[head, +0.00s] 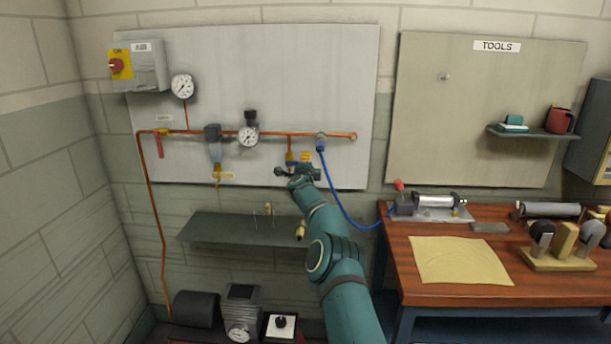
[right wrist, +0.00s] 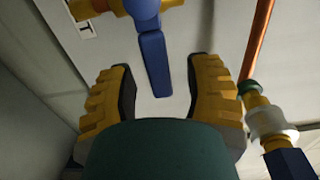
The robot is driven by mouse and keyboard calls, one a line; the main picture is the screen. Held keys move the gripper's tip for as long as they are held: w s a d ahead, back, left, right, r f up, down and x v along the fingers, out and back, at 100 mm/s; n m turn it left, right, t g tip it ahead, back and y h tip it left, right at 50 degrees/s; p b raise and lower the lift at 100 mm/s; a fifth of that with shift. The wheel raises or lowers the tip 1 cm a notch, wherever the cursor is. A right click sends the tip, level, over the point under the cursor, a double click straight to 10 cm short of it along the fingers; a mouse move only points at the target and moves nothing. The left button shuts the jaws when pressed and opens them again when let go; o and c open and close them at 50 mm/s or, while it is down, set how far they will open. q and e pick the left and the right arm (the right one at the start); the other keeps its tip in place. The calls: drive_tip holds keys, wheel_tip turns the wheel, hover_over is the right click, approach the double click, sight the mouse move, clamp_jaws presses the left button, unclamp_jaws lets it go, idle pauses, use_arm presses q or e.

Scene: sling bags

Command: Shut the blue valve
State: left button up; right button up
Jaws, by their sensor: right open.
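The blue valve shows in the right wrist view as a flat blue lever (right wrist: 155,65) on a brass body. The lever points down in that picture. My right gripper (right wrist: 165,82) is open, with one yellow-and-black finger on each side of the lever's free end. I cannot tell how deep the lever sits between the fingers, and no contact shows. In the head view my right gripper (head: 298,172) is at the wall panel, below the copper pipe, and hides the blue lever. My left gripper is not in view.
The copper pipe (head: 275,133) carries a gauge (head: 248,136), a red lever (head: 160,147) and a filter unit (head: 215,147). A blue hose (head: 332,190) hangs just right of my gripper. A dark shelf (head: 225,230) is below. A wooden workbench (head: 400,285) stands at right.

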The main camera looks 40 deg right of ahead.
drive_tip(key=v, duration=1.1)
drive_tip(key=shift+s, duration=0.4)
drive_tip(key=shift+a+f, duration=0.1)
drive_tip(key=shift+a, duration=0.05)
idle(0.4)
drive_tip(key=s+a+f+n+g+y, duration=0.15)
drive_tip(key=a+f+n+y, duration=0.5)
drive_tip(key=a+f, duration=0.85)
drive_tip(key=s+a+f+n+g+y, duration=0.1)
drive_tip(key=s+a+f+n+y, duration=0.2)
drive_tip(key=a+f+n+y, duration=1.1)
drive_tip(key=s+a+f+n+g+h, duration=0.1)
drive_tip(key=s+a+f+n+g, duration=0.1)
drive_tip(key=s+a, duration=1.1)
drive_tip(key=s+a+f+n+g+h, duration=0.2)
drive_tip(key=s+a+f+n+g, duration=0.1)
drive_tip(key=s+a, duration=1)
drive_tip(key=s+n+g, duration=0.1)
drive_tip(key=g, duration=0.1)
drive_tip(key=shift+s+f+g, duration=0.2)
drive_tip(key=shift+f+g, duration=0.05)
drive_tip(key=shift+g, duration=0.1)
